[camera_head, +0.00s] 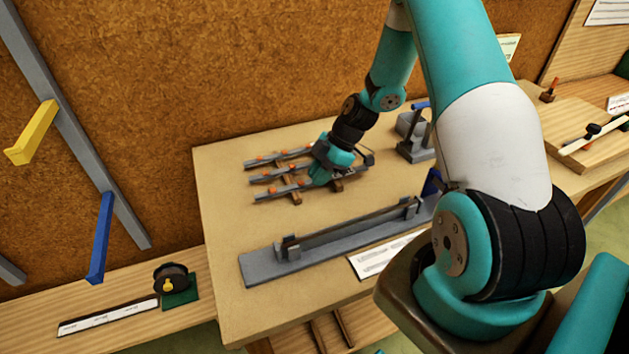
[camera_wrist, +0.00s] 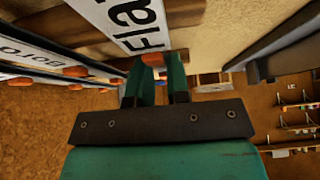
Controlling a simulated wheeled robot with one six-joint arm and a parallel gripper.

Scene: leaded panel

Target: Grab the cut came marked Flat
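Three grey cames with orange marks lie on a wooden rack (camera_head: 295,197) on the bench. Their labels cannot be read in the head view. In the wrist view, a white label reading "Flat" (camera_wrist: 133,22) shows at the top, just beyond my fingertips. My gripper (camera_head: 322,178) is low over the right part of the rack, by the nearest came (camera_head: 275,193). In the wrist view its two teal fingers (camera_wrist: 160,72) stand apart with a narrow gap. I see no came clearly held between them, though the tips partly hide the contact.
Another came with a partly readable label (camera_wrist: 25,52) lies beside the Flat one. A long grey fixture (camera_head: 335,240) and a paper sheet (camera_head: 385,257) lie in front of the rack. A grey bench tool (camera_head: 413,135) stands right of it. The bench's left part is clear.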

